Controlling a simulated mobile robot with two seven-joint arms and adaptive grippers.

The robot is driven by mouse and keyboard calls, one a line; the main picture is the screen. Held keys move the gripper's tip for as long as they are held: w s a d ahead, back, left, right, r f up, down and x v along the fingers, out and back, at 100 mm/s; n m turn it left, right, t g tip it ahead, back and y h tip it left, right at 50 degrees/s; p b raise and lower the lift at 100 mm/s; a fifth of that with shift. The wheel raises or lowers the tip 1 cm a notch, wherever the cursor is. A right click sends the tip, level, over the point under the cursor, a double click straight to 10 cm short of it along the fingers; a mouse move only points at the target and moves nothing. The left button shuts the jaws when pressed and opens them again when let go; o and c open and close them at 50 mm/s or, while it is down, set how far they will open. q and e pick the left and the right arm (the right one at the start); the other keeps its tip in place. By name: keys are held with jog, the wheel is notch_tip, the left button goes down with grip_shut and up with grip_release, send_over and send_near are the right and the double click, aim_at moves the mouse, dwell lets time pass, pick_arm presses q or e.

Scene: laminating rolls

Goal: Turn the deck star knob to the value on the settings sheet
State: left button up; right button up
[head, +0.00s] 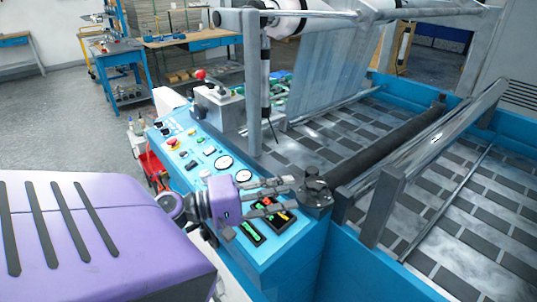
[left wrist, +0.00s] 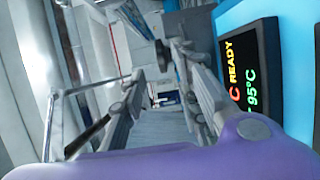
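The dark deck star knob (head: 316,183) stands upright on a grey block at the right edge of the blue control deck in the head view. My left gripper (head: 298,194) reaches over the deck from the left, its two fingers apart, with the tips right beside the knob. I cannot tell whether they touch it. In the left wrist view the two fingers (left wrist: 158,95) are also spread, with no clearly held object between them. The knob's scale is not readable. I see no readable settings sheet. My right gripper is out of view.
The control deck (head: 290,247) carries lit displays, round gauges (head: 224,162) and a red-topped button (head: 172,143). A lit display reading READY and 95°C (left wrist: 247,75) is close to my fingers. A metal frame, a dark roller (head: 385,150) and a patterned web lie to the right.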

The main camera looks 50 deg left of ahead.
pick_arm(q)
jog(key=shift+v, duration=1.7)
